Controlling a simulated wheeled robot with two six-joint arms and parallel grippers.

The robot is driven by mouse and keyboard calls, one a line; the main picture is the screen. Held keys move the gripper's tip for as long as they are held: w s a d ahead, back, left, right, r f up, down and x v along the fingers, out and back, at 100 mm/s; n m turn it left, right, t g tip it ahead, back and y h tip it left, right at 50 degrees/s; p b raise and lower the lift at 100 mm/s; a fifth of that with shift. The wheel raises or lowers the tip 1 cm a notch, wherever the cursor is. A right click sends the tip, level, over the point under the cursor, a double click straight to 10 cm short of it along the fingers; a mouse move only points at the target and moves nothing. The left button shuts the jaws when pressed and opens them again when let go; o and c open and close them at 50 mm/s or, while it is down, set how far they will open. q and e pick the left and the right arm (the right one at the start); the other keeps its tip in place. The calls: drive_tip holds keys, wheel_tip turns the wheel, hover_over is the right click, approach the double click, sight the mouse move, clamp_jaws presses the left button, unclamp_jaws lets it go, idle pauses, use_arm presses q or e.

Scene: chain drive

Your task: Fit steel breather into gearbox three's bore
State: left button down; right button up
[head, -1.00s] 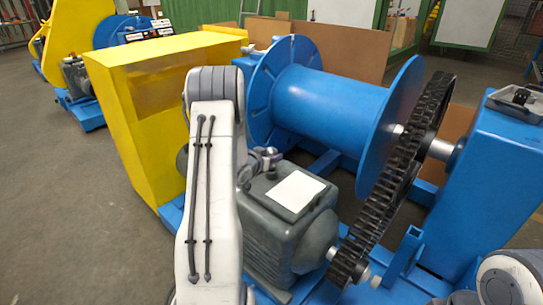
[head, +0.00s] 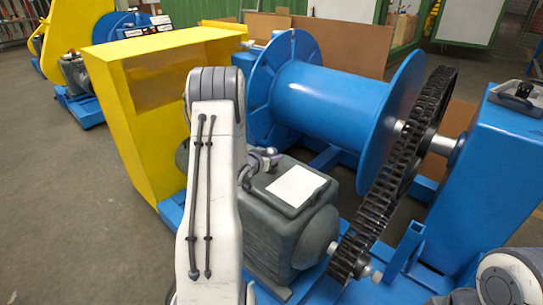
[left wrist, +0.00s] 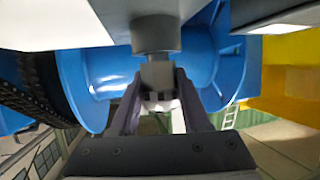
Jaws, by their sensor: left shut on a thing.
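The near gearbox (head: 262,215) is a dark grey ribbed housing with a white plate (head: 296,186) on top. My left gripper (head: 262,160) shows at its upper left edge, partly behind my white arm link. In the left wrist view my left gripper (left wrist: 157,98) is shut on the steel breather (left wrist: 156,75), a small grey metal piece between the fingers. A wider grey cylinder (left wrist: 155,34) is in line with it; I cannot tell whether it is part of the breather. The bore is not visible, and no gearbox number is readable. My right gripper is out of view.
A blue drum (head: 330,100) stands behind the gearbox, with a black chain wheel (head: 405,150) to the right. A yellow guard (head: 150,110) is on the left and a blue pedestal (head: 492,180) on the right.

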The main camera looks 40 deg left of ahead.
use_arm(q)
drive_tip(key=shift+f, duration=0.4)
drive_tip(key=shift+c, duration=1.4)
unclamp_jaws()
drive_tip(key=shift+r, duration=0.1)
drive_tip(key=p+v, duration=0.1)
drive_tip(key=v, duration=0.8)
drive_tip(key=shift+s+r, duration=0.1)
drive_tip(key=shift+r, duration=0.05)
drive_tip(key=shift+s+d+r+p, duration=0.15)
drive_tip(key=shift+s+p, duration=0.2)
drive_tip(key=shift+s, duration=0.2)
